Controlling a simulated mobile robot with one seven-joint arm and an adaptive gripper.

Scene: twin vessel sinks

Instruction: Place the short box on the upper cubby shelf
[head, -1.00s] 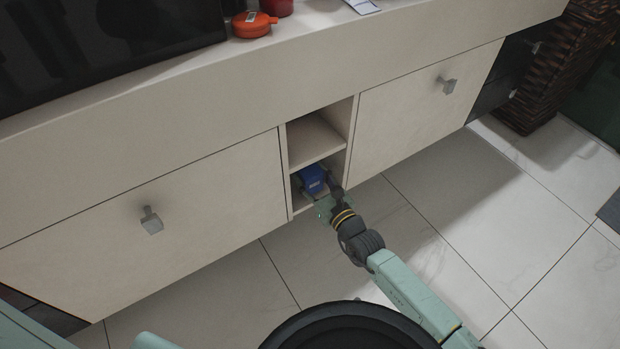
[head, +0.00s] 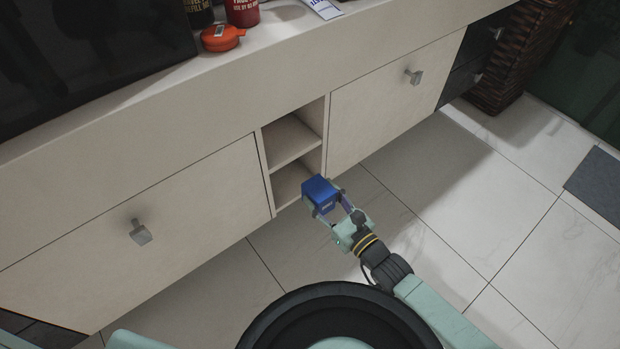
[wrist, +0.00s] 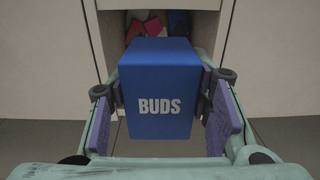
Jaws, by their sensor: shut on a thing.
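The short box is blue with "BUDS" on its face (head: 320,194). In the head view it is held in front of the cubby's lower opening, out of the compartment. My gripper (head: 334,205) is shut on it, and in the wrist view the purple finger pads press its two sides, with the box (wrist: 158,88) filling the middle. The upper cubby shelf (head: 292,138) is an empty-looking open compartment above and left of the box. The lower compartment (head: 290,185) is below it; the box partly covers its front in the wrist view.
In the wrist view, red and other coloured items (wrist: 150,26) show behind the box inside the cubby. Closed drawer fronts with square knobs (head: 141,232) flank the cubby. An orange container (head: 222,38) stands on the counter above. The tiled floor in front is clear.

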